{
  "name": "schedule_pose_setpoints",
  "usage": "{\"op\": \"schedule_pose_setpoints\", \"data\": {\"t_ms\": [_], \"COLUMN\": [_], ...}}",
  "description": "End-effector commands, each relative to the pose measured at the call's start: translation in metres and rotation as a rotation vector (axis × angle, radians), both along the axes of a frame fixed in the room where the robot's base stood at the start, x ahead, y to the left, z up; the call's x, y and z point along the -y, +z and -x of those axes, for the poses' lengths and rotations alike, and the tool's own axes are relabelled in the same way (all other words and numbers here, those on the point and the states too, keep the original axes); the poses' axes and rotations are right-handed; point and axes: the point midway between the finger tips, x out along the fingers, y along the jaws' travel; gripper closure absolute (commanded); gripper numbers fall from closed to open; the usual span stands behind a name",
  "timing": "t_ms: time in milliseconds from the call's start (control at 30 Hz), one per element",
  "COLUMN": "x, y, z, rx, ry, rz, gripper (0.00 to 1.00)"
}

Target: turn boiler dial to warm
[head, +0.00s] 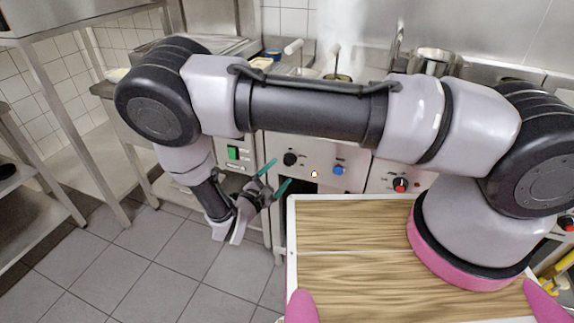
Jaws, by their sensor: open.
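The front panel (315,158) of a steel kitchen unit is in the middle of the head view. It carries a black dial (290,159) and, to its right, a blue dial (338,170). A red dial (400,185) is on the panel farther right. I cannot tell which one is the boiler dial, and the markings are too small to read. My gripper (281,171) has teal fingers spread apart with nothing between them. It is in front of the panel, just left of and below the black dial, and appears apart from it.
A green switch (233,152) is on the panel to the left. A pot (431,61) stands on the counter behind my arm. A steel table frame (72,120) is at the left. The tiled floor (150,270) at lower left is clear.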

Motion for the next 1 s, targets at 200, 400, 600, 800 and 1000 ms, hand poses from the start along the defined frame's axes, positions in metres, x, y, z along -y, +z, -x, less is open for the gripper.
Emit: {"op": "schedule_pose_setpoints", "data": {"t_ms": [200, 400, 600, 800, 1000], "x": [-0.013, -0.008, 0.005, 0.016, 0.022], "y": [-0.036, -0.039, -0.039, -0.039, -0.039], "z": [0.014, 0.000, -0.035, -0.067, -0.084], "rx": [0.029, 0.033, 0.033, 0.031, 0.032], "ry": [0.163, 0.177, 0.173, 0.175, 0.176], "rz": [0.084, 0.090, 0.090, 0.089, 0.089], "gripper": [0.19, 0.19, 0.19, 0.19, 0.19]}}
